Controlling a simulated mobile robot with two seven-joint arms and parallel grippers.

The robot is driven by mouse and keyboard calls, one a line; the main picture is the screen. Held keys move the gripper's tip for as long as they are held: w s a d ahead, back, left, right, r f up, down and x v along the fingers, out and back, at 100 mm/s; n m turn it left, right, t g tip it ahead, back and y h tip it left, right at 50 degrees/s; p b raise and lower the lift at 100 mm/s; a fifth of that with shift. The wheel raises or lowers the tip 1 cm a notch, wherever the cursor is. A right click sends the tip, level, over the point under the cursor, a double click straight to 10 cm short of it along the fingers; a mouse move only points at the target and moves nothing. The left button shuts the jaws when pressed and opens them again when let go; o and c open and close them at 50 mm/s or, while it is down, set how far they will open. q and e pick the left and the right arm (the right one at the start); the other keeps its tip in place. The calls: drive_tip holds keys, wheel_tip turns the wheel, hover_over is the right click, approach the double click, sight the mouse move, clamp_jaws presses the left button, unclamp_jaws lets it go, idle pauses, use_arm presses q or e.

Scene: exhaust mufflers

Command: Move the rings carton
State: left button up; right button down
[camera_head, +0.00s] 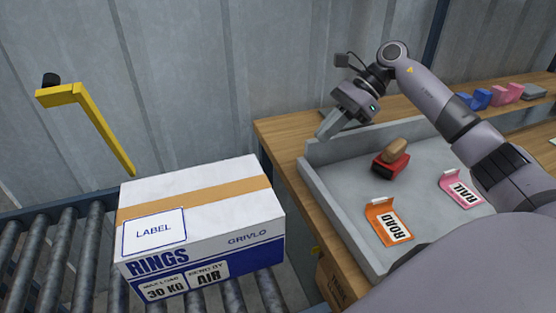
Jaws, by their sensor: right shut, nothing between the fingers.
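The rings carton (205,205) is a white box with a brown tape strip, a blank-framed "LABEL" patch on top and blue "RINGS" print on its front. It sits upright on the roller conveyor at the lower left. Its front also reads "30 KG" and "AIR". My right gripper (326,131) is shut and empty above the back left edge of the grey tray, apart from the carton and to its upper right. My left gripper is not in view.
A grey tray (335,205) on the wooden bench holds a red stamp (391,165), an orange ROAD tag (388,222) and a pink RAIL tag (461,189). A yellow bracket (97,120) stands behind the roller conveyor (62,250). Blue and pink items lie on the bench at right.

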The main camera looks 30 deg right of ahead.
drive_tip(key=a+r+p+x, duration=0.2)
drive_tip(key=x, duration=1)
drive_tip(key=shift+w+a+f+p, duration=0.2)
drive_tip(key=shift+f+p, duration=0.05)
drive_tip(key=shift+p, duration=0.05)
drive_tip(key=shift+a, duration=0.1)
